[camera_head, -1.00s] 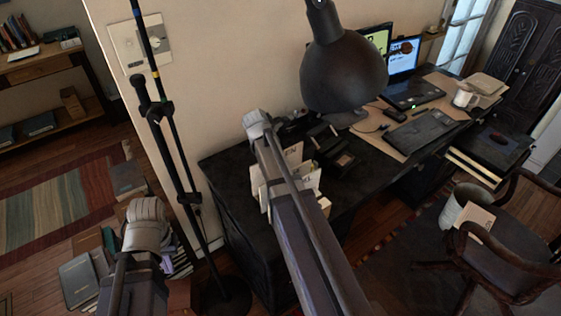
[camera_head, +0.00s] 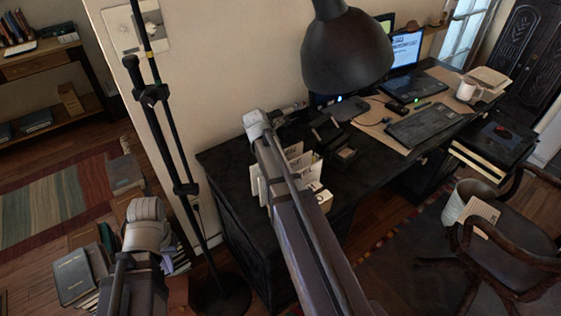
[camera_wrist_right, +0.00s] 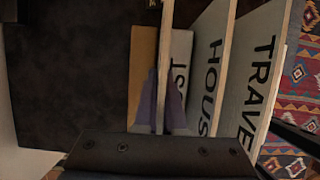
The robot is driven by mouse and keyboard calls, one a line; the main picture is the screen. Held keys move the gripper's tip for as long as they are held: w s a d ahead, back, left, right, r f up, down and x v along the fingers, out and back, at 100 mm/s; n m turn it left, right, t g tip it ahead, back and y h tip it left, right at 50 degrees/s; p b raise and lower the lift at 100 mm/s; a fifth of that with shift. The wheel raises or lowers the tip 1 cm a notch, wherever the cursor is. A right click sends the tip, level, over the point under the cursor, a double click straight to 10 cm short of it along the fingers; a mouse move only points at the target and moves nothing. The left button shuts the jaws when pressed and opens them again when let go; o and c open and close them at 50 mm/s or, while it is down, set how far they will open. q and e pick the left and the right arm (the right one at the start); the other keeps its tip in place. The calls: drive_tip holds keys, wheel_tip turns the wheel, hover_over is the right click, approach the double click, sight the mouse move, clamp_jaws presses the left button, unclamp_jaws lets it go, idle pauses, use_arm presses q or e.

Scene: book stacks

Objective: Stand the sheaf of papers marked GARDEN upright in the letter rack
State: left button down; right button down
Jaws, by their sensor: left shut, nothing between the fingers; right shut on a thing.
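In the right wrist view my right gripper (camera_wrist_right: 163,112) is shut on a thin, pale, upright sheaf (camera_wrist_right: 164,62) seen edge-on. Its marking does not show, so I cannot read GARDEN on it. To its right stand pale sheaves marked HOUS... (camera_wrist_right: 212,65) and TRAVE... (camera_wrist_right: 258,75); one ending in ST (camera_wrist_right: 180,50) is partly hidden behind the held edge. In the head view the letter rack with pale papers (camera_head: 312,165) stands on the dark desk, partly behind my right arm, which hides the right fingers. My left gripper (camera_head: 146,222) is low at the left, shut and empty, away from the rack.
A black lamp (camera_head: 345,50) hangs over the desk (camera_head: 225,165). A laptop (camera_head: 405,88), keyboard (camera_head: 422,124) and mug (camera_head: 466,90) are farther right. A dark stand pole (camera_head: 170,140) rises between my left arm and the desk. Books (camera_head: 75,275) lie on the floor at left.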

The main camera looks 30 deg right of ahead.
drive_tip(key=c, duration=0.9)
unclamp_jaws()
drive_tip(key=shift+r, duration=0.1)
drive_tip(key=p+v, duration=0.7)
drive_tip(key=shift+a+r, duration=0.2)
drive_tip(key=shift+r, duration=0.05)
